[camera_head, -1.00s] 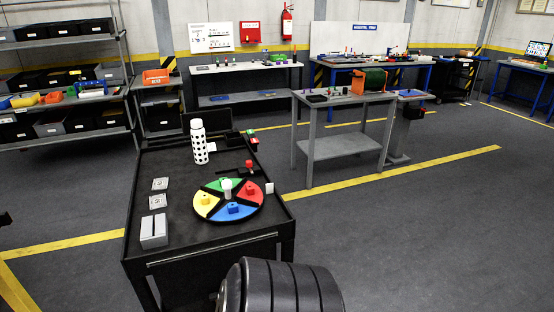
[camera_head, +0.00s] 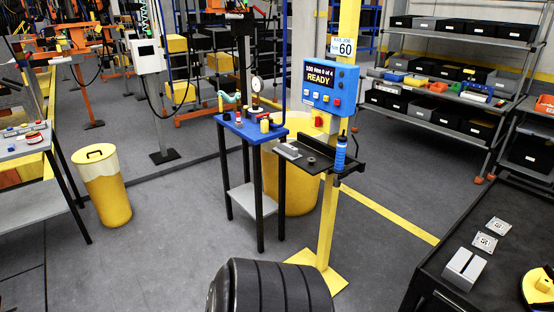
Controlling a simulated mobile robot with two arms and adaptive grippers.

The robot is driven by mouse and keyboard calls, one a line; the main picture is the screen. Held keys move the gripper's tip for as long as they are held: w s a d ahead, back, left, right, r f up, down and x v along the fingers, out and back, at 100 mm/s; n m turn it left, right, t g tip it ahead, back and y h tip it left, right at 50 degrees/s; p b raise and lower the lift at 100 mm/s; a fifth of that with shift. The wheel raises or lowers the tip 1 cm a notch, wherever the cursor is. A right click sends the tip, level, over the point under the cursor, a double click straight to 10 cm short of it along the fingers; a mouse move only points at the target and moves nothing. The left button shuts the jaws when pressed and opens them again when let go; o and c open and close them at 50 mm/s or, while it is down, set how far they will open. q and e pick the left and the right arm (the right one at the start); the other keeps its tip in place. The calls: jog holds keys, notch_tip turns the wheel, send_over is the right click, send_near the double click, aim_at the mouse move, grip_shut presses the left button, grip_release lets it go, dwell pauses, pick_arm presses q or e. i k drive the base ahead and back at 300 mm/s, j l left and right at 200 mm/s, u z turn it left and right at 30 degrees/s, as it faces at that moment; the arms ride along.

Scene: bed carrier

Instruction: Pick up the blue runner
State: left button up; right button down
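I cannot make out a blue runner in the current head view. The round coloured disc (camera_head: 538,287) is cut off by the right edge, and mainly its yellow sector shows. It lies on the black cart (camera_head: 425,285). A second earlier, a blue block sat on the disc's blue sector; that part is now out of view.
A yellow post (camera_head: 329,215) with a blue display box (camera_head: 330,86) and a small black shelf stands ahead. Left of it are a blue-topped table (camera_head: 251,127) and a yellow bin (camera_head: 104,187). Storage shelves (camera_head: 455,45) stand back right.

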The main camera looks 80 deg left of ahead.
aim_at(338, 169)
jog(key=u, duration=2.15)
